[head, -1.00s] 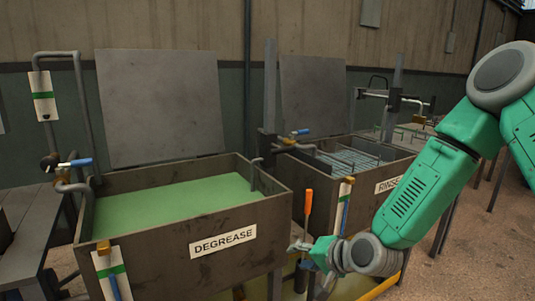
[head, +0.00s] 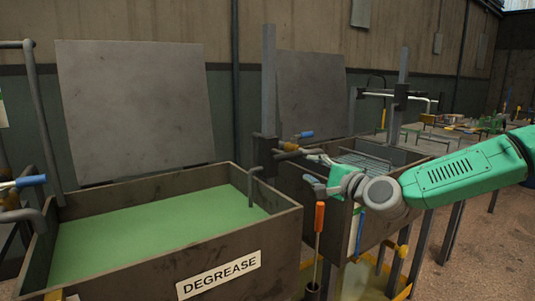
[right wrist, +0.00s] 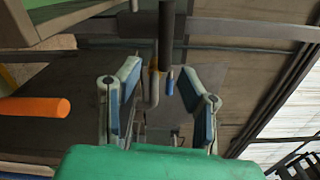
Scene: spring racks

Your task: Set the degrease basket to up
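The degrease tank (head: 286,226) stands at the front left, labelled DEGREASE and filled with green liquid. No basket shows in it; any basket there is hidden by the opaque liquid. A grey bent pipe (head: 254,178) stands at the tank's right end, by a dark upright post (head: 268,90). An orange-handled lever (head: 319,216) stands upright at the tank's right front corner. My right gripper (head: 316,174) is open and empty, above the lever's top. In the right wrist view its fingers (right wrist: 158,72) are apart, with the orange handle (right wrist: 35,107) outside them to the left. My left gripper is out of view.
The rinse tank (head: 375,160) with a wire rack stands behind my right gripper. Blue-handled valves (head: 305,135) sit between the tanks, and another valve (head: 30,181) at the far left. Large grey panels (head: 140,110) stand behind. Open floor (head: 480,240) lies right.

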